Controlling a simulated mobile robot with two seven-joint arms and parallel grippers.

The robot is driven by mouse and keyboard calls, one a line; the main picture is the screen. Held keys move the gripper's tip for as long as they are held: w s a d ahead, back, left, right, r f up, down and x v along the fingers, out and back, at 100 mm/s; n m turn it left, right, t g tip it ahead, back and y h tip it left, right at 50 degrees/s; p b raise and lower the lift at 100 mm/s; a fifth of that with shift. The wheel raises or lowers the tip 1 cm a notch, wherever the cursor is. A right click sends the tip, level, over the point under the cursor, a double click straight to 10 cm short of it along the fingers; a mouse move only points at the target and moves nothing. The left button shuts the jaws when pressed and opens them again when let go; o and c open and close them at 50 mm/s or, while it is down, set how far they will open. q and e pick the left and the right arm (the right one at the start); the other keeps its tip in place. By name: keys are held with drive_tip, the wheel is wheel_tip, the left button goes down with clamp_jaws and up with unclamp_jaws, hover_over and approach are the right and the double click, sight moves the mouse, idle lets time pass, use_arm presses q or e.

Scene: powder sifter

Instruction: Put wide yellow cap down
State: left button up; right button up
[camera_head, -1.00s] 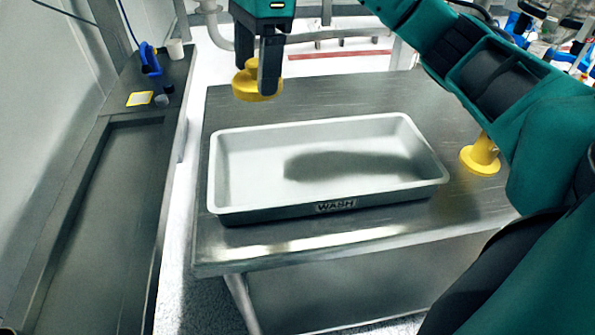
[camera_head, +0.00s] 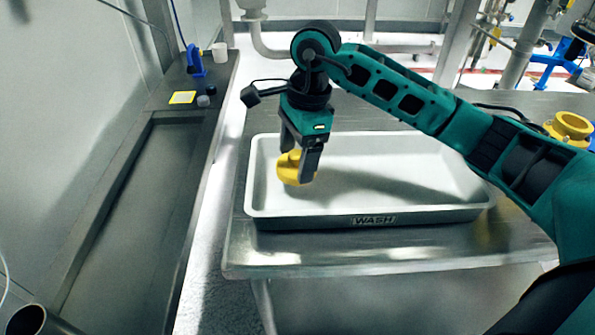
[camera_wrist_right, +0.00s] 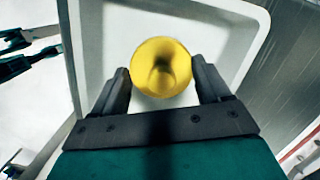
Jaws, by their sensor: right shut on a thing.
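My right gripper (camera_head: 300,165) is shut on the wide yellow cap (camera_head: 288,168). In the head view it holds the cap over the left part of the white tray marked WASH (camera_head: 375,221). Whether the cap touches the tray floor is hard to tell. In the right wrist view the cap (camera_wrist_right: 161,68) sits between the two dark fingers (camera_wrist_right: 162,88), with the white tray (camera_wrist_right: 228,50) behind it. My left gripper is not seen in the head view.
The tray stands on a steel table (camera_head: 330,260). Another yellow part (camera_head: 569,128) shows at the far right, partly behind my right arm. A dark bench (camera_head: 130,200) on the left carries a blue item (camera_head: 194,62), a white cup (camera_head: 220,52) and a yellow-edged card (camera_head: 182,97).

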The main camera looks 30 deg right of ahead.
drive_tip(key=shift+f, duration=2.3)
drive_tip(key=shift+f, duration=0.2)
drive_tip(key=o, duration=1)
drive_tip(key=shift+r, duration=0.1)
drive_tip(key=r, duration=0.4)
drive_tip(key=d+r, duration=0.1)
drive_tip(key=r, duration=0.7)
drive_tip(key=shift+s+d+r, duration=0.1)
drive_tip(key=shift+s+d, duration=0.1)
drive_tip(key=shift+d, duration=0.15)
